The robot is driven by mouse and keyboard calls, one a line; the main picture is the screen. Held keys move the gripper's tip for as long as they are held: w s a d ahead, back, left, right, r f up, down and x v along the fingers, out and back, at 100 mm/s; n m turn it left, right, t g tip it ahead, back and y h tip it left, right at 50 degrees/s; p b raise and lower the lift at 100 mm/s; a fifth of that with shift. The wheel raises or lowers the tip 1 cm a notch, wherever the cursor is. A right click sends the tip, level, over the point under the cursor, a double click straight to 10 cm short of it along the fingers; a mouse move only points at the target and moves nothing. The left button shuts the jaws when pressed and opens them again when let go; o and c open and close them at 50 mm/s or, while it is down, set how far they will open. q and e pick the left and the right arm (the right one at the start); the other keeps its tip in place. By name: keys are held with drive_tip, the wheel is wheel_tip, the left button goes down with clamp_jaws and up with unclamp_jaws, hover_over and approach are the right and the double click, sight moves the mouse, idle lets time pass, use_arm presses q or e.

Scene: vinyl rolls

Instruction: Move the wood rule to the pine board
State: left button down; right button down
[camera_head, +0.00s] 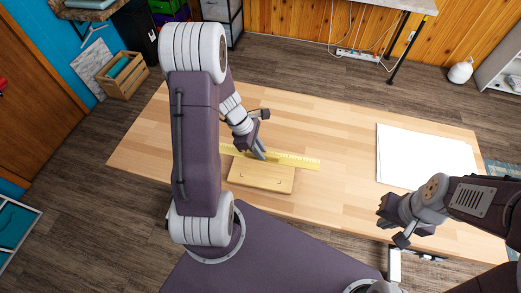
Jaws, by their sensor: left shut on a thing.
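The wood rule (300,162) is a long yellow strip with marks, over the far edge of the pine board. My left gripper (260,154) is shut on the wood rule near its middle. Part of the rule is hidden behind the gripper and arm. The pine board (262,177) is a small pale block on the table, just in front of the rule. I cannot tell whether the rule touches the board. My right gripper (390,226) hangs near the table's front right edge, away from both. I cannot make out its fingers' opening.
The wooden table (330,125) has free room at the middle and back. White sheets (415,157) lie at its right. A white object (394,264) and a dark item stand near the front right edge. A wooden crate (124,78) is on the floor at the back left.

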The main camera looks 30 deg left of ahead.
use_arm(q)
wheel_tip(320, 180, down, 6)
drive_tip(key=b, duration=0.5)
drive_tip(key=shift+d+f, duration=0.15)
drive_tip(key=shift+f, duration=0.05)
drive_tip(key=shift+d, duration=0.1)
drive_tip(key=shift+f, duration=0.1)
drive_tip(key=shift+f+b, duration=0.35)
drive_tip(key=shift+b, duration=0.05)
idle(0.3)
drive_tip(key=shift+f, duration=0.3)
drive_tip(key=shift+r, duration=0.1)
drive_tip(key=shift+r, duration=0.1)
